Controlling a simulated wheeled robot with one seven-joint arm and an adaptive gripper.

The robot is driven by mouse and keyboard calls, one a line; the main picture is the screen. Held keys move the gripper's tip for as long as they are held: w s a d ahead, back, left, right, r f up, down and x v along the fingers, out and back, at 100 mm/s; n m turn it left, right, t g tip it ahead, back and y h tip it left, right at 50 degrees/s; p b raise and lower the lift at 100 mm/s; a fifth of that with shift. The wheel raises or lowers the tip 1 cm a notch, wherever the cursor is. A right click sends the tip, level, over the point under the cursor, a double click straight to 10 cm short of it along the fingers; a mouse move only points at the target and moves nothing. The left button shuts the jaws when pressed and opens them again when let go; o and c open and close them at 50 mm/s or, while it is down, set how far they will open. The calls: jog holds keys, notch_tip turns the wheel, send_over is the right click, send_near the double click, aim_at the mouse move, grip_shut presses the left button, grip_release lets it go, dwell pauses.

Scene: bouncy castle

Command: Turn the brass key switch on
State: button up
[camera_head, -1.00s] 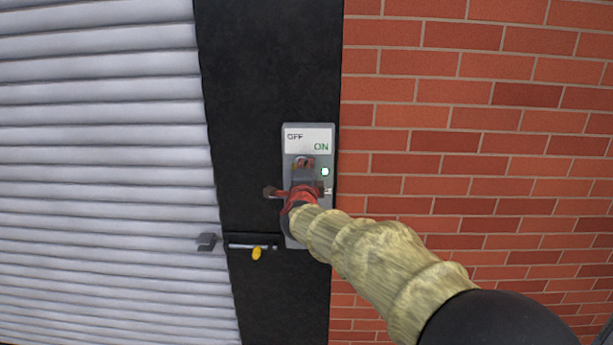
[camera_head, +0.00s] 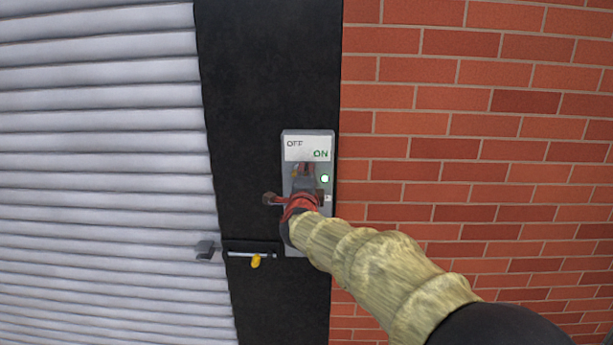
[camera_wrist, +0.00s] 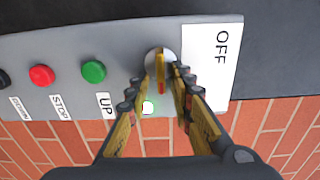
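The grey control panel (camera_head: 287,165) is mounted on a black post and has a white OFF/ON label (camera_head: 300,149) at its top. In the wrist view, the brass key switch (camera_wrist: 161,58) sits on a round silver base beside the label (camera_wrist: 219,55), with its key pointing along the gap between the fingers. My gripper (camera_wrist: 164,75) is at the switch, one finger on each side of the key. A gap shows between the fingers, and contact with the key is unclear. My gripper (camera_head: 305,178) hides most of the switch in the head view.
Green UP (camera_wrist: 93,71) and red STOP (camera_wrist: 41,75) buttons lie along the panel. A small light (camera_head: 324,178) is right of my gripper. A latch with a yellow knob (camera_head: 256,261) is below left. A ribbed shutter (camera_head: 100,170) and brick wall (camera_head: 470,140) flank the post.

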jog(key=shift+s, duration=0.1)
jog(key=s, duration=1.1)
jog(key=shift+s+a, duration=0.15)
jog(key=shift+s, duration=0.25)
